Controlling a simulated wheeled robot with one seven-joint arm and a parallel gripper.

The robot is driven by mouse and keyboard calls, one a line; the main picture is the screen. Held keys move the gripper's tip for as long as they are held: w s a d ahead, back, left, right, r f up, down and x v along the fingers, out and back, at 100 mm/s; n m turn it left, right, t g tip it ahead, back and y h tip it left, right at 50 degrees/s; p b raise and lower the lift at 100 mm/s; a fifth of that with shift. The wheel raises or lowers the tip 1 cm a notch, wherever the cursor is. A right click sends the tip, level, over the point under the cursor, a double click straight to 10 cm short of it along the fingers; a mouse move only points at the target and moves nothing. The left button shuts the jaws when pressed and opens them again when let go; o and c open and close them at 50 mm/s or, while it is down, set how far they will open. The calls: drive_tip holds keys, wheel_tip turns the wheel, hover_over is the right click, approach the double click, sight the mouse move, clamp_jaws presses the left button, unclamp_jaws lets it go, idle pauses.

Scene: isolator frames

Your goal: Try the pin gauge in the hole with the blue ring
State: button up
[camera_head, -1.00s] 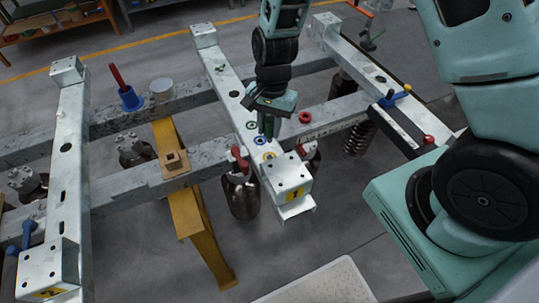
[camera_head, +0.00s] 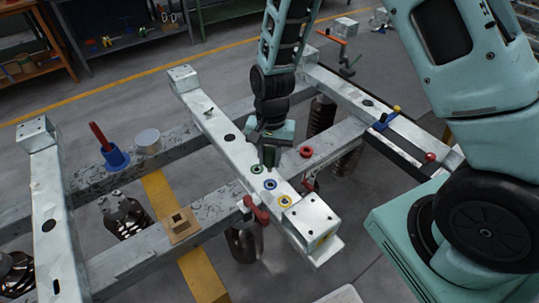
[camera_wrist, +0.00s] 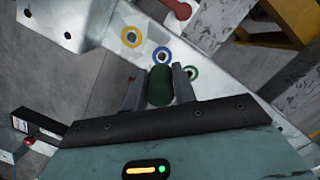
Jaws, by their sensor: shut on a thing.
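The hole with the blue ring (camera_head: 270,184) is in the top of a pale metal beam (camera_head: 226,127), between a green ring (camera_head: 257,169) and a yellow ring (camera_head: 285,201). In the wrist view the blue ring (camera_wrist: 162,55) lies just beyond my fingertips, uncovered. My gripper (camera_head: 270,157) is shut on the pin gauge, whose dark green grip (camera_wrist: 160,86) shows between the fingers. It is beside the green ring and behind the blue one in the head view. The gauge's lower end is hidden, and its height above the beam is unclear.
A red handle (camera_head: 256,210) stands beside the yellow ring.

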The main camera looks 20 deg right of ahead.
sight(270, 167)
drive_tip(key=shift+f+b, duration=1.9)
drive_tip(key=shift+f, duration=0.3)
drive_tip(key=shift+p, duration=0.4)
drive_tip(key=shift+f+b, duration=1.7)
drive_tip(key=shift+f, duration=0.95)
drive_tip(key=shift+r, duration=0.1)
idle(0.4)
wheel_tip(270, 167, up, 8)
drive_tip(key=p, duration=0.6)
drive_tip(key=shift+f+p, duration=0.25)
drive_tip(key=shift+p, duration=0.1)
